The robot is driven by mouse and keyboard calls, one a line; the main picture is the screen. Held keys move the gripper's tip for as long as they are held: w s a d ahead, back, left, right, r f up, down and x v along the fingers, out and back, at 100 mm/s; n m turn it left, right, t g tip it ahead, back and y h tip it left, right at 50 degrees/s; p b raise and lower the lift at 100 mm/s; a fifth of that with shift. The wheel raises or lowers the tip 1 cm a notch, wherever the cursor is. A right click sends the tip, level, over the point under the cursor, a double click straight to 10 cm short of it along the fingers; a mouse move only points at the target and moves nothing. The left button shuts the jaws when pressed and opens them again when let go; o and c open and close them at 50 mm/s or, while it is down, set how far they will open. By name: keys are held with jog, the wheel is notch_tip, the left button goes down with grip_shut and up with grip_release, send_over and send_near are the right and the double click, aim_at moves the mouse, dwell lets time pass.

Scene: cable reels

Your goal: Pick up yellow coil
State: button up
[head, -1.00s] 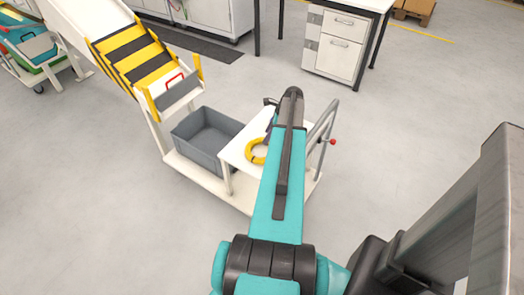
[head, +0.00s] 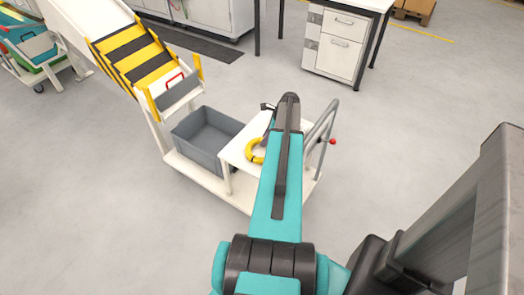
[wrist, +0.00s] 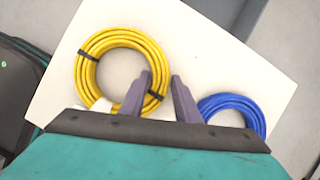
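The yellow coil (wrist: 88,75) lies flat on a white tabletop (wrist: 215,55), bound with dark ties. It also shows in the head view (head: 254,152), partly hidden behind my arm. My gripper (wrist: 161,76) is open. Its left finger overlaps the right part of the coil's ring and its right finger is just outside the coil's right edge. I cannot tell how far the fingertips are above the tabletop. In the head view my gripper (head: 267,107) is mostly hidden by my wrist.
A blue coil (wrist: 242,104) lies to the right of my fingers on the same top. The small table stands on a white cart with a grey bin (head: 205,140) to its left and a grey handle rail (head: 322,125) on its right.

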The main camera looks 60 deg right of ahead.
grip_shut()
jog(key=shift+r, duration=0.1)
notch_tip(320, 180, up, 10)
dwell(0.7)
dwell(0.6)
